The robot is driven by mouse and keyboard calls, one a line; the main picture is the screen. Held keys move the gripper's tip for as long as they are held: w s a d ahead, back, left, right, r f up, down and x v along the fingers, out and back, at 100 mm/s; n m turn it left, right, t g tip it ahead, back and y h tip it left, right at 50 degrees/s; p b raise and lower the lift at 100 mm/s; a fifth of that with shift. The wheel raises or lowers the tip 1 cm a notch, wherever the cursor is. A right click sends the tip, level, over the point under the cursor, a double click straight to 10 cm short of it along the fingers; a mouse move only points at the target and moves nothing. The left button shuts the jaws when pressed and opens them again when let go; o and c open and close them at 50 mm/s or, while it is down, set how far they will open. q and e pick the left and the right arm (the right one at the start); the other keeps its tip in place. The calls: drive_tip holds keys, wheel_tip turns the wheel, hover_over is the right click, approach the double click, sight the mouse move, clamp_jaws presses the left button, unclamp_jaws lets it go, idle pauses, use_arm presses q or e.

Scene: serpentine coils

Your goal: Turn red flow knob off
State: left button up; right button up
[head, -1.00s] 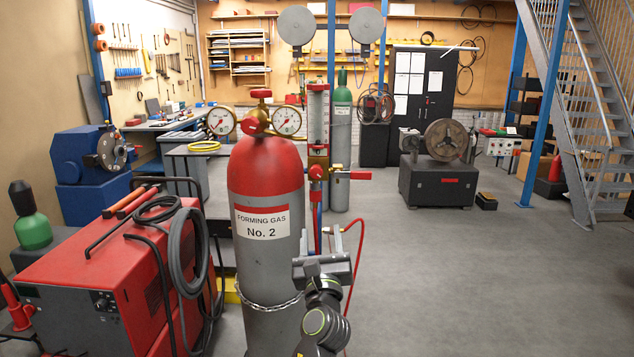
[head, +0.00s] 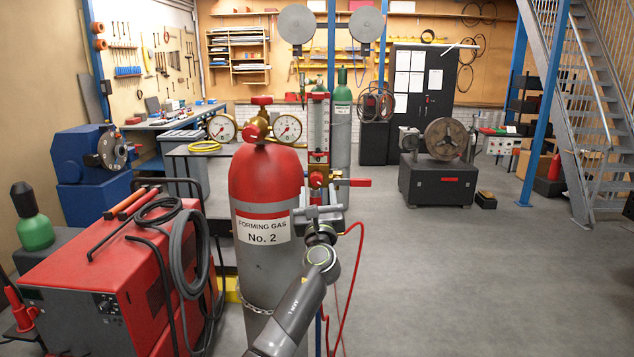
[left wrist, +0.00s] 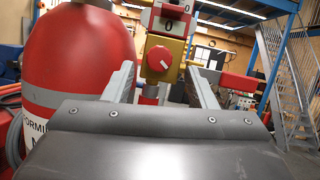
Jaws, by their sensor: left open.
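The red flow knob (head: 317,180) sits on a brass block below the clear flow tube (head: 318,126), to the right of the gas cylinder's shoulder. In the left wrist view the knob (left wrist: 160,59) is round and red, with a short white mark slanting to the lower right. My left gripper (head: 319,200) is open and empty just below and in front of the knob. In the left wrist view its two fingers stand on either side of the knob, with visible gaps. I cannot tell how far the fingertips are from it in depth. My right gripper is out of view.
A red lever handle (head: 360,182) sticks out right of the knob, close to my right-hand finger in the left wrist view. The red-topped cylinder (head: 265,190) stands close on the left. A red hose (head: 358,265) hangs at the right. The floor beyond it is open.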

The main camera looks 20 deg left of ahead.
sight(317, 183)
use_arm(q)
drive_tip(key=shift+x, duration=1.9)
drive_tip(key=c, duration=1)
